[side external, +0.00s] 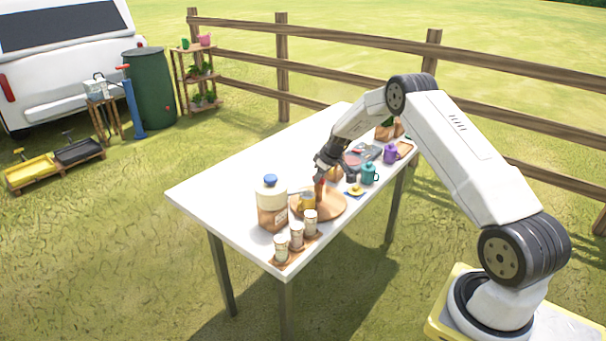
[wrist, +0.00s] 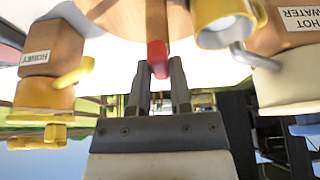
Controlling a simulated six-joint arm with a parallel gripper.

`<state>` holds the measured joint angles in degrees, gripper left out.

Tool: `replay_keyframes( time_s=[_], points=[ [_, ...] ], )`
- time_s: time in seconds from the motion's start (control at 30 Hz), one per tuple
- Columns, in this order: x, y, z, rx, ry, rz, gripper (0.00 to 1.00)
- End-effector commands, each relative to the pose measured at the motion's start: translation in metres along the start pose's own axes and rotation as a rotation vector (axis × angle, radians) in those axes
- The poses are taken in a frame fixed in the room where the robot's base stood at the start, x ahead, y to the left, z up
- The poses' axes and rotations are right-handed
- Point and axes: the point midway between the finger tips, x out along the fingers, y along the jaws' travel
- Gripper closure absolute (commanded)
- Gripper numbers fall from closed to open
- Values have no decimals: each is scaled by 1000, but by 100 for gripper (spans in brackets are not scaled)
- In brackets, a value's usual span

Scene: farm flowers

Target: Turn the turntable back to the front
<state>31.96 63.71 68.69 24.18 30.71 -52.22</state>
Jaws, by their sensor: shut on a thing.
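The turntable (side external: 331,206) is a round wooden disc on the white table. Its wooden edge also shows at the top of the wrist view (wrist: 125,14). A red peg (wrist: 157,60) sticks out at the turntable's edge. My gripper (side external: 320,182) is low over the turntable in the side view. In the wrist view its two fingers (wrist: 158,74) are closed around the red peg. A yellow mug (side external: 307,201) stands at the turntable, and it also shows in the wrist view (wrist: 222,22). The side view hides part of the disc behind my gripper and the mug.
A hot water jug (side external: 272,218) stands left of the turntable. A honey jar (wrist: 47,55) is beside my gripper. Teal (side external: 369,174) and purple (side external: 390,154) pots stand to the right.

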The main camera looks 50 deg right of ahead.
Motion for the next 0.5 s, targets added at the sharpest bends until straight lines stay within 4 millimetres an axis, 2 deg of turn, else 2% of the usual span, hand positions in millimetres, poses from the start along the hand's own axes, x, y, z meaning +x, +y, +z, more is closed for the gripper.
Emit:
replay_keyframes(
  time_s=[0.5],
  points=[
    [0, 2, 1, -167, -2, -70, 100]
  ],
)
